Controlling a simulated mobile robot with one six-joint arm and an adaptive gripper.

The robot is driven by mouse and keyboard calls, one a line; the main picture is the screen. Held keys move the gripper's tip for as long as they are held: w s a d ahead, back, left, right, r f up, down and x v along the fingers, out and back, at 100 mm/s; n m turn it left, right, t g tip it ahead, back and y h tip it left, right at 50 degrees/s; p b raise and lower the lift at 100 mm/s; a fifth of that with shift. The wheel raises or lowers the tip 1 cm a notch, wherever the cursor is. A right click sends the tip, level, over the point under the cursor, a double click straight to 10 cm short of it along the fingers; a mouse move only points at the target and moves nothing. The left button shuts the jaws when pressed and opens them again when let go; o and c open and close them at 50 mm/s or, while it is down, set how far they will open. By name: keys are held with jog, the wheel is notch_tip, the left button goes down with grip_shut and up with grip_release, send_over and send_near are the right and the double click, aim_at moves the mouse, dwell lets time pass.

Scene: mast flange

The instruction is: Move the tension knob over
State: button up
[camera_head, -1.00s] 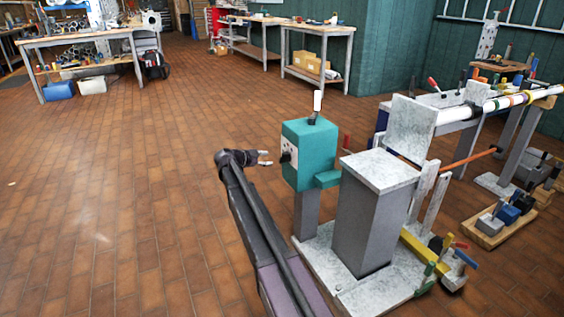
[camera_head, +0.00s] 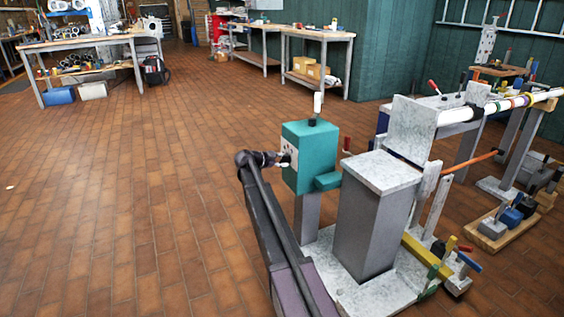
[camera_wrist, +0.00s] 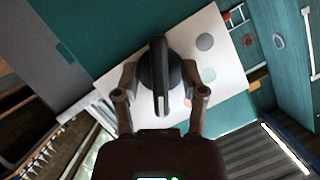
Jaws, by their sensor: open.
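The tension knob (camera_wrist: 160,72) is black with a raised bar grip, and it sits on a white panel (camera_wrist: 205,25) in the wrist view. The panel is on the face of a teal box (camera_head: 311,152) on a grey post in the head view. My gripper (camera_wrist: 163,85) is open, with one finger on each side of the knob. I cannot tell whether the fingers touch it. In the head view my gripper (camera_head: 284,159) is at the panel, and the knob is hidden or too small to make out there.
A white-tipped lever (camera_head: 317,102) stands on top of the teal box. A grey pedestal with a marbled top (camera_head: 382,170) stands close to its right. A marbled base plate (camera_head: 350,290) lies below.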

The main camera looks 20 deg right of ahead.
grip_shut()
